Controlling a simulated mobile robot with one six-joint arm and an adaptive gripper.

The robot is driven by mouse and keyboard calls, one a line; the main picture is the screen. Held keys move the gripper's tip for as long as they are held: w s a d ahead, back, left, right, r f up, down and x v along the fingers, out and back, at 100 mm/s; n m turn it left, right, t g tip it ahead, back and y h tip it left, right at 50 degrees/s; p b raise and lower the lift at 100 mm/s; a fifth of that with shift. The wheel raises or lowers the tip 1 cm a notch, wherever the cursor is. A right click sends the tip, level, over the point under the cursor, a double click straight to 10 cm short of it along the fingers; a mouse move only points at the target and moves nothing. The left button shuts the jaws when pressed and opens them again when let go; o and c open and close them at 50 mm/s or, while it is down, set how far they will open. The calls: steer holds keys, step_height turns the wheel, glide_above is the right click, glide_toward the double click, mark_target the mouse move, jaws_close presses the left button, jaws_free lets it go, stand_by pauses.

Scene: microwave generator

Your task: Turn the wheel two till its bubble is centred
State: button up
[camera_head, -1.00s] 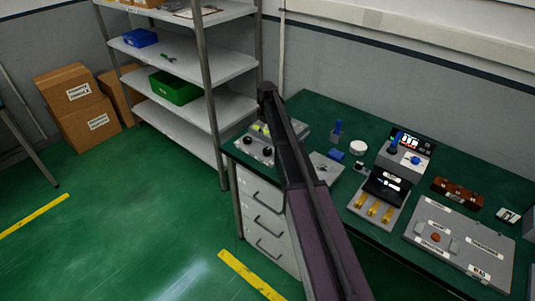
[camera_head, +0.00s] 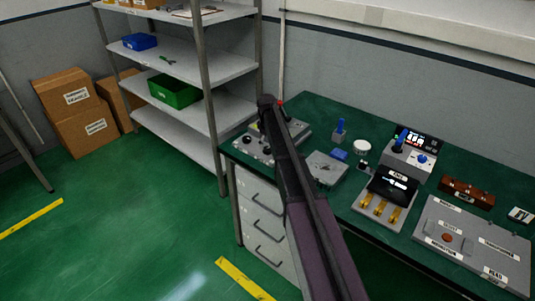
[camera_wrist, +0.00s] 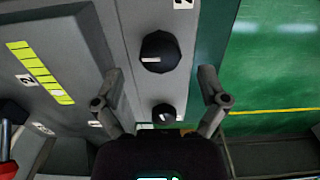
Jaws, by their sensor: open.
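Two black wheels show in the wrist view: a nearer-looking large one (camera_wrist: 160,51) with a white pointer line and a "2" label beyond it, and a smaller-looking one (camera_wrist: 164,114). They sit on a grey panel (camera_wrist: 133,20). In the head view my arm partly hides the panel's wheels (camera_head: 247,139).
A red-topped part (camera_wrist: 5,140) stands at the wrist view's left edge. The green bench (camera_head: 310,106) holds a white round cap (camera_head: 362,147), a black-screened unit (camera_head: 394,186) and a grey panel box (camera_head: 470,245) to the right. A shelf rack (camera_head: 208,90) stands left.

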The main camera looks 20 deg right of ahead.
mark_target(267, 149)
steer(key=shift+f+b, duration=1.35)
steer(key=shift+f, duration=0.3)
steer(key=c, duration=1.1)
